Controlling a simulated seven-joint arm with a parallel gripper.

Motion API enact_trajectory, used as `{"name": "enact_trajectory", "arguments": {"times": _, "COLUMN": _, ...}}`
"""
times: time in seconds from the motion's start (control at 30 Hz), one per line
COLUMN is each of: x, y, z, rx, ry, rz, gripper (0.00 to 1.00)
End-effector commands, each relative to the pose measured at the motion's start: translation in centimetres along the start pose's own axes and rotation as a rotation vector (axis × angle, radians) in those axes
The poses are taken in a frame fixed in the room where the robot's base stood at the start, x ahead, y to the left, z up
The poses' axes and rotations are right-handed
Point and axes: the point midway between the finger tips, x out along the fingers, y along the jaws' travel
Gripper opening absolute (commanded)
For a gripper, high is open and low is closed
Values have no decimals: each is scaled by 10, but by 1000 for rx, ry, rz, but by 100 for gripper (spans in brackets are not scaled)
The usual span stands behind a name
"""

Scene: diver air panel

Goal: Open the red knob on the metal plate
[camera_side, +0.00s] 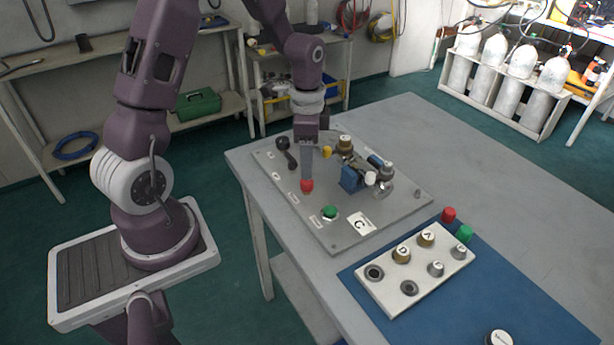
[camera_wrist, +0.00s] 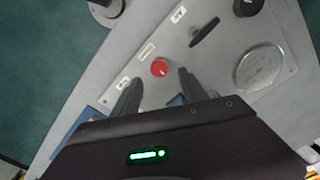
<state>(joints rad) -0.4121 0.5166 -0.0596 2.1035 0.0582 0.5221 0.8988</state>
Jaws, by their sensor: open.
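The red knob (camera_side: 307,186) sits on the grey metal plate (camera_side: 405,203), near the plate's left edge on the table. In the wrist view the red knob (camera_wrist: 160,68) is a small round cap with a pale mark, on the bare plate (camera_wrist: 218,65). In the wrist view the two open fingers of my gripper (camera_wrist: 159,82) lie either side of and slightly below the knob in the picture.
On the plate are a green knob (camera_side: 330,211), a black lever (camera_side: 288,152), a yellow knob (camera_side: 327,151) and a blue valve body (camera_side: 350,180). A pale board (camera_side: 418,284) with several caps lies on a blue mat (camera_side: 480,310). The table's far right is clear.

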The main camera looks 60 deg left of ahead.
Motion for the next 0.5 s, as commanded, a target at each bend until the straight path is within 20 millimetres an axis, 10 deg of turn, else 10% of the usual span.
{"name": "enact_trajectory", "arguments": {"times": 0.5, "x": 55, "y": 1, "z": 0, "rx": -1, "ry": -1, "rz": -1, "gripper": 51}}
